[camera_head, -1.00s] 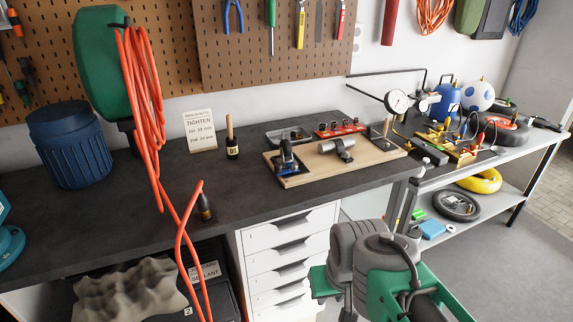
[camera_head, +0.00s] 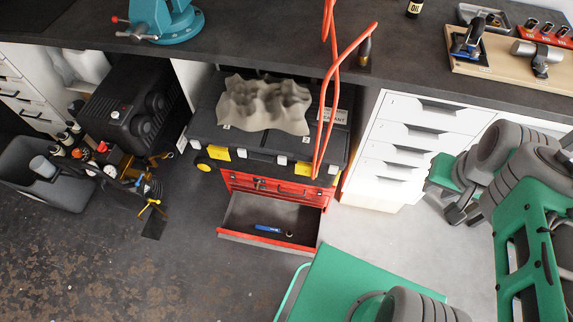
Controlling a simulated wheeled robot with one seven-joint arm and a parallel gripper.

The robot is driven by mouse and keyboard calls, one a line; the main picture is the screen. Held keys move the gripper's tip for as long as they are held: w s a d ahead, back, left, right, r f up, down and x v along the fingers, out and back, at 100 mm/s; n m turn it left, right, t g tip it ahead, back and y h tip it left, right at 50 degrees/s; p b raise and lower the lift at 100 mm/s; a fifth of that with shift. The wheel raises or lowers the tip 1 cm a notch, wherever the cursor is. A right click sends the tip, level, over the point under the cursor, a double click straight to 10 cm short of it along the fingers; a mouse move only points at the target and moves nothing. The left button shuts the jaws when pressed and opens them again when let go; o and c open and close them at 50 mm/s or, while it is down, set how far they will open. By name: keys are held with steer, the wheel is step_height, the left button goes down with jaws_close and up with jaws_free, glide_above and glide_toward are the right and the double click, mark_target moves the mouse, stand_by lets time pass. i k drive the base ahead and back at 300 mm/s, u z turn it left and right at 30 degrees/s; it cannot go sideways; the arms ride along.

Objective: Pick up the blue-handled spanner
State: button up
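The blue-handled spanner (camera_head: 268,229) lies in the open bottom drawer (camera_head: 240,212) of a red tool chest, low under the bench. Its blue handle is at the left and a small ring-like end shows at the right. Nothing touches it from above. My folded green and grey arm is at the right edge. A dark part at its lower left seems to be my gripper (camera_head: 458,212), well to the right of the drawer and apart from the spanner. Its fingers are too unclear to tell open from shut.
The red tool chest (camera_head: 275,188) carries a black case with a wavy grey foam piece (camera_head: 262,103). An orange hose (camera_head: 328,110) hangs in front of it. White drawers (camera_head: 400,135) stand right, a grey bin (camera_head: 45,185) left. Floor before the drawer is clear at left.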

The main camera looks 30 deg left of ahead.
mark_target(257, 227)
steer(key=k, duration=0.35)
steer(key=u, duration=1.8)
steer(key=k, duration=0.4)
steer(key=u, duration=1.55)
steer(key=i, duration=0.95)
steer(key=z, duration=0.85)
steer(key=i, duration=0.45)
steer(key=z, duration=0.4)
